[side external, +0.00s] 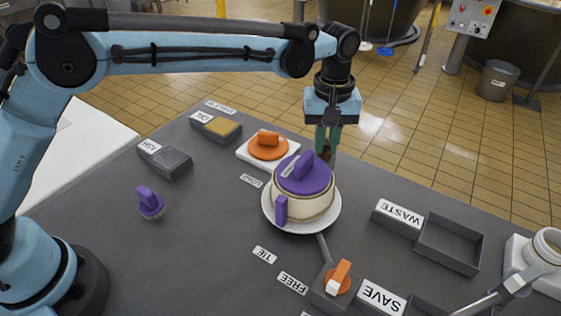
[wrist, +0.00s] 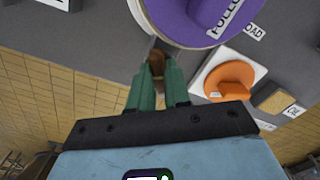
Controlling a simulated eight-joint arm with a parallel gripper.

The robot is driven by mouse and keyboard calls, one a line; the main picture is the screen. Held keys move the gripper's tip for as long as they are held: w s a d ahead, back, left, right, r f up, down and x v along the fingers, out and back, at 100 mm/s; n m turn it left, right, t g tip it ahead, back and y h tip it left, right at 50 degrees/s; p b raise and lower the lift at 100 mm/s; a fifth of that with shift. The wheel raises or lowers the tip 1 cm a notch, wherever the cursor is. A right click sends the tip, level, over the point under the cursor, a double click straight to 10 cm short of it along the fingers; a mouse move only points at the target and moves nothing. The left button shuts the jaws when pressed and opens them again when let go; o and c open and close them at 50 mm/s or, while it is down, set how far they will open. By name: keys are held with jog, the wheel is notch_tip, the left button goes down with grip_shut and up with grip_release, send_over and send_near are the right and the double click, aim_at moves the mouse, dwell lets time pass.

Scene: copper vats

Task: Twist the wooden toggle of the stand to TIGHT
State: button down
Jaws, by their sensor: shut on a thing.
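My gripper (side external: 327,146) points down just behind the purple-lidded pot (side external: 303,190). Its green fingers are shut on a small brown wooden piece, the wooden toggle (side external: 326,154). In the wrist view, my gripper (wrist: 157,88) has the toggle (wrist: 156,62) between its fingertips, close to the pot's purple lid (wrist: 205,20). The toggle is mostly covered by the fingers, so its exact angle cannot be told. The stand is largely hidden behind the pot and fingers. I cannot read a TIGHT mark in either view.
The pot sits on a white round plate (side external: 270,214). An orange knob on a white block (side external: 245,152) stands left of the pot. WASTE (side external: 483,240) and SAVE trays are at the right. An orange lever (side external: 341,273) is in front; a purple knob (side external: 150,204) stands left.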

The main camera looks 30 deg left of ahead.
aim_at(326, 144)
jog(key=m, duration=1.2)
jog(key=shift+m, duration=0.4)
dwell(0.3)
jog(key=c, duration=1.4)
grip_release()
jog(key=shift+o, duration=0.2)
notch_tip(326, 144, up, 12)
jog(key=shift+a+r, duration=0.1)
jog(key=shift+r, duration=0.05)
